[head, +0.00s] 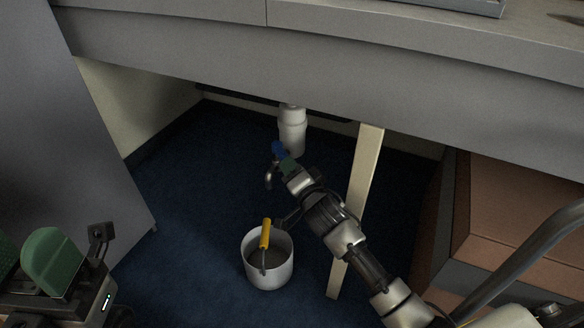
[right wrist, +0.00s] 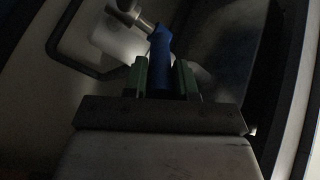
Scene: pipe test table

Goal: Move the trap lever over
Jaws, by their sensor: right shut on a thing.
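The trap lever (head: 277,149) is a short blue handle under the counter, beside the lower part of the white pipe trap (head: 292,130). My right gripper (head: 286,163) reaches in from the lower right and is shut on the lever. In the right wrist view the blue lever (right wrist: 160,62) stands between the two green fingers and meets a grey metal fitting (right wrist: 132,14) at its top. The fingers hide its lower end. My left gripper (head: 38,262) is at the lower left, far from the pipe and partly cut off; its green pads show, but not clearly whether they are apart.
A white bucket (head: 279,273) with a yellow-handled tool (head: 266,234) stands on the blue carpet below my right arm. The counter front (head: 220,65) hangs above. A brown box (head: 520,205) is at right.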

